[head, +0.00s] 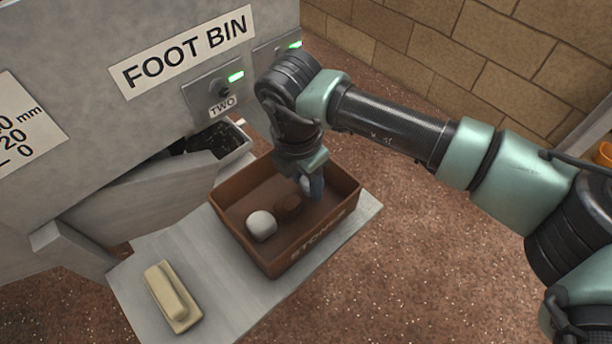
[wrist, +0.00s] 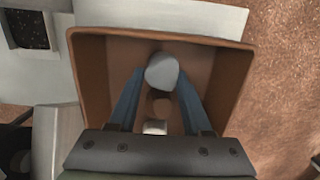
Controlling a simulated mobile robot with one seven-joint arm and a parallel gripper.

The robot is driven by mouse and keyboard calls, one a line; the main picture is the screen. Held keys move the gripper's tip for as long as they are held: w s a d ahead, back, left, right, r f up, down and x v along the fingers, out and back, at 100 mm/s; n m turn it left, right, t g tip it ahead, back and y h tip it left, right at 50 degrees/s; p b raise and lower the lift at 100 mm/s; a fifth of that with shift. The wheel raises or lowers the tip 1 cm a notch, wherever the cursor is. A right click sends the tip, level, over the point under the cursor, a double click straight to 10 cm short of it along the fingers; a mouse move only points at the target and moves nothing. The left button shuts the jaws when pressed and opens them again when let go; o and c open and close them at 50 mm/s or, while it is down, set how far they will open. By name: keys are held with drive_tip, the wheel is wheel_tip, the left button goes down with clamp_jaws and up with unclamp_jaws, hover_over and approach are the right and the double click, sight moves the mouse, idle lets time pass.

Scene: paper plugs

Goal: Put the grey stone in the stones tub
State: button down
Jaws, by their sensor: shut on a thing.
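The brown stones tub (head: 310,245) stands on a grey ledge, its front wall lettered "STONES". My gripper (head: 313,188) points down inside the tub's outline, towards its far right part. In the wrist view its blue fingers are shut on the grey stone (wrist: 162,72), one finger on each side. The grey stone is mostly hidden by the fingers in the head view. I cannot tell whether it touches the tub floor. A pale stone (head: 261,225) and a brown stone (head: 288,207) lie in the tub, nearer its left side.
A cream block with a raised grip (head: 173,296) lies on the ledge (head: 225,310) left of the tub. Behind stands a grey machine marked "FOOT BIN" (head: 185,52), with an open bin of dark stuff (head: 215,138). Reddish gritty ground is open on the right.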

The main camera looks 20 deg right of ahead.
drive_tip(key=shift+c, duration=1.3)
unclamp_jaws()
wheel_tip(320, 180, up, 13)
drive_tip(key=p, duration=0.9)
drive_tip(key=shift+f, duration=0.1)
